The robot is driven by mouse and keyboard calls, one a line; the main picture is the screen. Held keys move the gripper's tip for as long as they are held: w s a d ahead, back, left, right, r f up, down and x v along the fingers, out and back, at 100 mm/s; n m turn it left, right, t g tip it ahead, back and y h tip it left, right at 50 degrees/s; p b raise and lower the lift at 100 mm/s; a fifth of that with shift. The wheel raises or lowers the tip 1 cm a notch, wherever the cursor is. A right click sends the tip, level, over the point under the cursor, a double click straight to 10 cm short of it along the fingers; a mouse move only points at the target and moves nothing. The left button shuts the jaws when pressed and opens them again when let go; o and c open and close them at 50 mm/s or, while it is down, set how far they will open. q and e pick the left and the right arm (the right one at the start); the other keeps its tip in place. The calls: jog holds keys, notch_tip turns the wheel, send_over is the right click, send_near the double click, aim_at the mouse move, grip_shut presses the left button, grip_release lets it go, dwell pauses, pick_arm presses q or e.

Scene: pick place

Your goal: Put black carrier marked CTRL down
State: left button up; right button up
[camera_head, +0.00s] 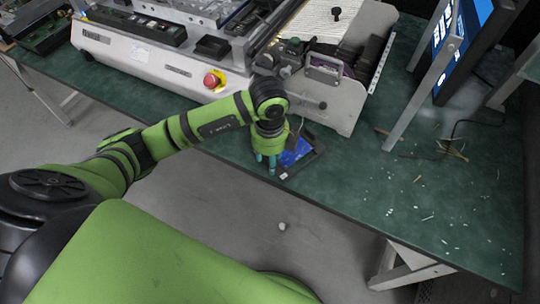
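A black carrier (313,158) with a blue panel inside is at the front edge of the green table, below the machine. No CTRL marking can be read on it at this size. My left gripper (265,163) points down at the carrier's left side, with teal fingertips close to its edge. The gripper and wrist hide part of the carrier. I cannot tell whether the fingers grip its edge or are only beside it, nor whether the carrier rests flat on the table. My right gripper is not in view.
A large white machine (150,50) with a red stop button (213,79) stands behind the carrier. A monitor (462,40) on a metal stand is at the right. Small white scraps litter the green table (400,215) right of the carrier; that area is otherwise open.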

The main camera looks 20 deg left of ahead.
pick_arm(q)
jog(key=shift+r, duration=0.15)
notch_tip(320, 180, up, 12)
dwell(0.5)
dwell(0.4)
